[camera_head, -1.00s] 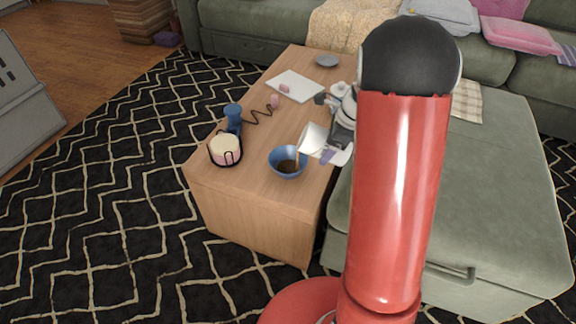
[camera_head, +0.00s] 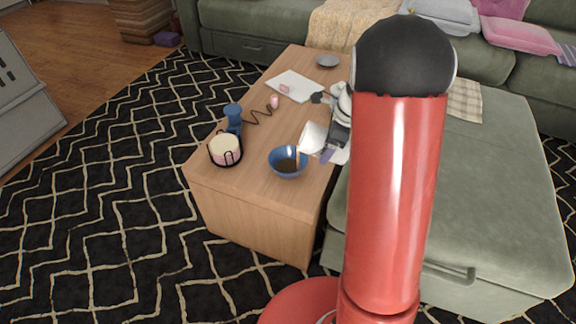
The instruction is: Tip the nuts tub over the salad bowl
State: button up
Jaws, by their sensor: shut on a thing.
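My arm partly hides the gripper, so the fingertips are hard to make out.
On the table (camera_head: 240,187), a candle in a black holder (camera_head: 226,150) and a blue object (camera_head: 233,117) stand left of the bowl. The green sectional (camera_head: 480,190) borders the table's right side.

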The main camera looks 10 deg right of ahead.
jog(key=shift+w+a+r+g+h, duration=0.1)
jog(key=shift+r+g+h, duration=0.2)
jog(key=shift+r+h, duration=0.25)
dwell(1.9)
jog(key=shift+f+y+b, duration=0.35)
jog(key=shift+f+b, duration=0.3)
jog(key=shift+b, duration=0.45)
jog(key=shift+d+f+t+y+b, duration=0.3)
jog(key=shift+t+y+b, duration=0.2)
jog(key=shift+b, duration=0.45)
jog(key=shift+y+b, duration=0.5)
jog(key=shift+b, duration=0.25)
jog(key=shift+a+r+t, duration=0.1)
jog(key=shift+r+t, duration=0.1)
jog(key=shift+t, duration=0.1)
